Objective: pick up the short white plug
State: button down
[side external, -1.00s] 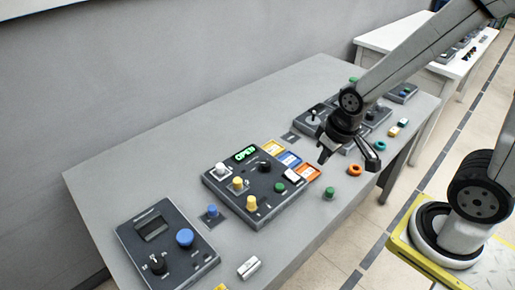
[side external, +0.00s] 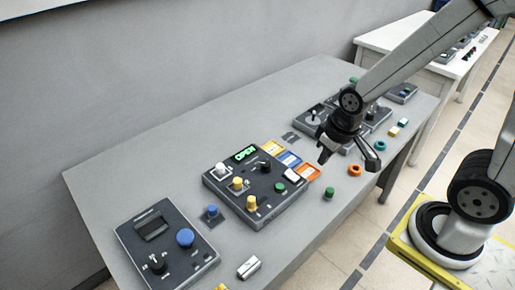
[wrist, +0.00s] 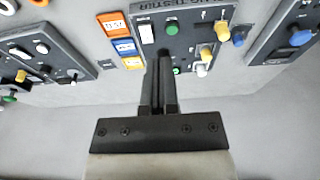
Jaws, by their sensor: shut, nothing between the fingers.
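A short white plug (side external: 221,168) stands at the left corner of the dark control panel (side external: 228,190) in the side view, close to a yellow knob. In the wrist view a white plug (wrist: 203,68) shows at the panel's edge, right of the fingertips. My gripper (side external: 323,160) is shut and empty, above the table to the right of the panel in the side view. Its fingers also show in the wrist view (wrist: 162,66), pressed together in front of part of the panel.
Yellow, blue and orange cards (side external: 289,159) lie beside the panel. A green knob (side external: 328,193) and an orange ring (side external: 355,170) stand near the table's front edge. A box with a blue knob (side external: 185,238) is at the near left. The table's back left is bare.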

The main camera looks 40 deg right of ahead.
jog(key=shift+c, duration=1.4)
grip_release()
jog(key=w+a+f+m+y, duration=0.1)
jog(key=w+f+m+y, duration=0.3)
jog(key=w+m, duration=0.2)
jog(key=w+a+f+m+y, duration=0.1)
jog(key=w+f+m+y, duration=0.3)
jog(key=w+m, duration=0.3)
jog(key=w+a+f+m+y, duration=0.1)
jog(key=w+f+m+y, duration=0.3)
jog(key=w+m, duration=0.3)
jog(key=shift+w+a+f+y, duration=0.1)
jog(key=shift+w+f, duration=0.05)
jog(key=shift+w, duration=0.7)
jog(key=shift+w+a+f+y, duration=0.1)
jog(key=shift+w+f, duration=0.05)
jog(key=shift+w, duration=0.65)
jog(key=shift+w+a+f+y, duration=0.1)
jog(key=shift+w+f, duration=0.05)
jog(key=shift+w, duration=0.7)
jog(key=shift+w+d+f+m+t+y, duration=0.2)
jog(key=shift+w+m+t+y, duration=0.1)
jog(key=shift+w+m, duration=0.15)
